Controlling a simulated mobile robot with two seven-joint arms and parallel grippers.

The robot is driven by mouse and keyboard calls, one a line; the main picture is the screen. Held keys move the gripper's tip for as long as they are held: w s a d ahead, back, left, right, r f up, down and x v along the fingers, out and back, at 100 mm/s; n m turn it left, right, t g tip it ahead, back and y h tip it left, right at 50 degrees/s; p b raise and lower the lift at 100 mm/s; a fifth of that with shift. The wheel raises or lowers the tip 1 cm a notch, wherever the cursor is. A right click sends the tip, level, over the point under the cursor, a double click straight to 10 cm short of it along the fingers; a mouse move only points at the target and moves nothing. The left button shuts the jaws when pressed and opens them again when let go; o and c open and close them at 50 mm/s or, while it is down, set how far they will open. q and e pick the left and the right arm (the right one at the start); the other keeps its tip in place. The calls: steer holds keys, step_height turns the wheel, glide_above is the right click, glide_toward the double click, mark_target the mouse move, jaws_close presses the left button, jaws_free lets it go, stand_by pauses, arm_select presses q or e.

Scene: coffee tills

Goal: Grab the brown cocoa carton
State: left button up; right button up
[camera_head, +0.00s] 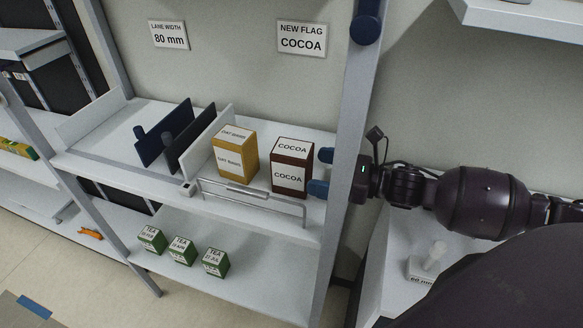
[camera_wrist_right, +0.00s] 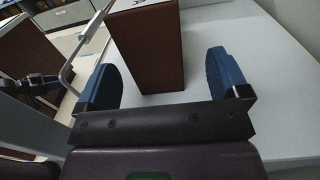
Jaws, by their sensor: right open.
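The brown cocoa carton (camera_head: 291,168) stands upright on the upper white shelf, right of the yellow oat carton (camera_head: 235,153). My right gripper (camera_head: 320,171) comes in from the right, behind the grey shelf post. Its blue fingertips are close to the carton's right side. In the right wrist view my gripper (camera_wrist_right: 163,82) is open, and the brown carton (camera_wrist_right: 148,50) stands upright between and ahead of the two blue fingers. I cannot tell whether either finger touches it. My left gripper is not in view.
A grey post (camera_head: 342,150) stands right of the carton. A low wire rail (camera_head: 250,203) runs along the shelf front. Dark dividers (camera_head: 165,138) stand to the left. Several green tea boxes (camera_head: 182,250) sit on the lower shelf.

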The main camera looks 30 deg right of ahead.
mark_target(310, 166)
steer(key=shift+w+a, duration=0.5)
steer(key=w+a, duration=0.1)
steer(key=w+a+r, duration=0.1)
steer(key=a, duration=0.1)
steer(key=shift+w+a+r, duration=0.15)
steer(key=shift+w, duration=0.1)
steer(key=shift+w+a, duration=0.35)
steer(key=shift+w, duration=0.05)
